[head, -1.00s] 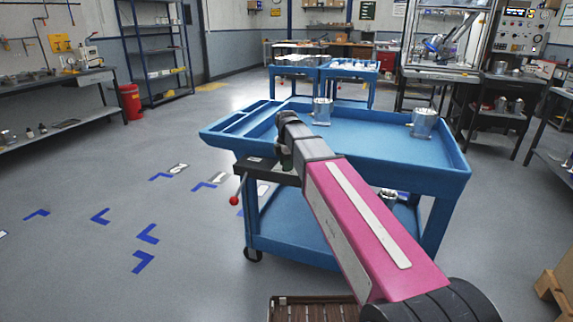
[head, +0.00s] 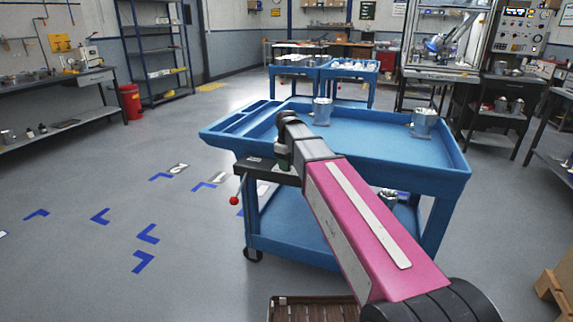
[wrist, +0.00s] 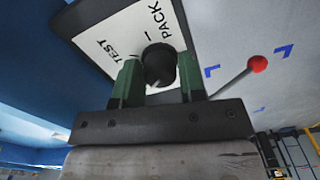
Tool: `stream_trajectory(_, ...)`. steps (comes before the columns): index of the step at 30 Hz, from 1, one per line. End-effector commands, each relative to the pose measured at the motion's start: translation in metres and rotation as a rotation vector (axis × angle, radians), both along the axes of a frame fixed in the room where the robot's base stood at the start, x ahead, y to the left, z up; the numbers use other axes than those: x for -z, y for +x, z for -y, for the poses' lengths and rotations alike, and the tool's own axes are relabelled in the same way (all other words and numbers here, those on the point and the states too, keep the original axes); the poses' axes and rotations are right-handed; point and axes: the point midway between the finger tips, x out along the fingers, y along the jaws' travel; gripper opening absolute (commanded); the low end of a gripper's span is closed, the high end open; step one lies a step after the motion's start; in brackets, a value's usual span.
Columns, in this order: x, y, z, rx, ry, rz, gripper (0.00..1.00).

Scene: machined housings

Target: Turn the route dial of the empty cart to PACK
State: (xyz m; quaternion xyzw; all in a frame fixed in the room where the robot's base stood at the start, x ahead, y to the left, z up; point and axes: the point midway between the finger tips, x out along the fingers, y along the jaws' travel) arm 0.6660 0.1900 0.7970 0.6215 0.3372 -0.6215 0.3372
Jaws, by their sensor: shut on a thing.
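The route dial's black knob (wrist: 159,65) sits on a white plate (wrist: 105,32) lettered TEST and PACK in the wrist view. My gripper (wrist: 160,78) is shut on the knob, with one green finger on each side. Which word the knob points to is not clear. In the head view my gripper (head: 285,160) is at the near left corner of the blue cart (head: 365,150), over a dark bracket (head: 255,167); my arm hides the dial there. Two metal housings (head: 322,111) (head: 424,122) stand on this cart's top.
A lever with a red ball (head: 233,201) hangs beside the bracket; the ball also shows in the wrist view (wrist: 257,63). Another housing (head: 388,196) is on the lower shelf. More blue carts (head: 293,70) stand behind. The floor at left is clear, with blue marks (head: 148,233).

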Motion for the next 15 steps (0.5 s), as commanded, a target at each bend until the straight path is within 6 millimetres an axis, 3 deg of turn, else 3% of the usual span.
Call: stream_trajectory(15,-0.0001,0.0,0.0,0.491,0.0,0.0,0.14)
